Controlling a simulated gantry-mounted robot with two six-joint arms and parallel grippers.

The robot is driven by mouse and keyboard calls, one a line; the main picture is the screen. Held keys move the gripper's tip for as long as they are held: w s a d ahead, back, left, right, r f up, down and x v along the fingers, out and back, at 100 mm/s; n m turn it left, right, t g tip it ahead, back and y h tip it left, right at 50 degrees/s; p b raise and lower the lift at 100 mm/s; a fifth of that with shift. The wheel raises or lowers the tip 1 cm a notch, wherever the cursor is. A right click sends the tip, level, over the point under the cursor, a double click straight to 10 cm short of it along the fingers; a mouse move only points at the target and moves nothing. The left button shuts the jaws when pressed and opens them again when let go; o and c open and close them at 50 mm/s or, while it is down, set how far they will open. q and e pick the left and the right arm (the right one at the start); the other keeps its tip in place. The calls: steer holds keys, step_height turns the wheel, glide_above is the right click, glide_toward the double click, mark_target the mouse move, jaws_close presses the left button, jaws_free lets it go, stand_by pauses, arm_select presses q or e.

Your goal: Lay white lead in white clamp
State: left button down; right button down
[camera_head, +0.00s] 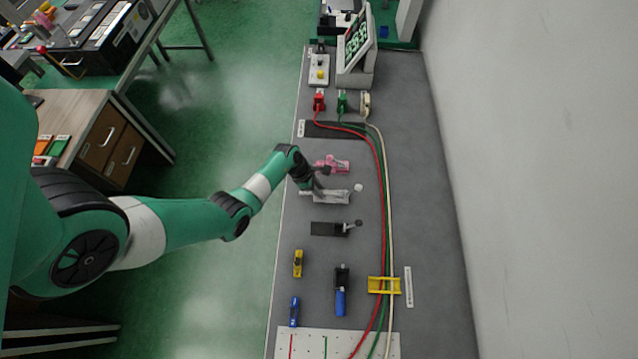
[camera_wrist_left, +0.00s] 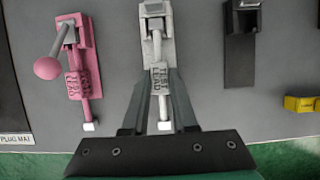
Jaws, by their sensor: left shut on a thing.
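The white clamp (camera_head: 338,197) stands on the grey bench, its pale ball knob (camera_head: 358,187) out to the right. It also shows in the left wrist view (camera_wrist_left: 155,22). The white lead (camera_wrist_left: 163,108), with a "TEST LEAD" tag and a white tip, lies in line with the clamp. My left gripper (camera_head: 316,190) is shut on the white lead near the tag, its fingers low over the bench at the clamp's near end. My right gripper is not in view.
A pink clamp (camera_head: 338,164) with its own tagged lead stands close beside, and a dark clamp (camera_head: 328,229) on the other side. Red, green and cream cables run along the bench through a yellow guide (camera_head: 376,285). The bench's right strip is clear.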

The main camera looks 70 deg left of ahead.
arm_select(q)
steer(key=shift+f, duration=0.35)
steer(key=c, duration=0.6)
jaws_free()
steer(key=shift+o, duration=0.2)
steer(key=o, duration=0.4)
step_height(320, 180, up, 7)
steer(key=p, duration=0.7)
steer(key=shift+r, duration=0.1)
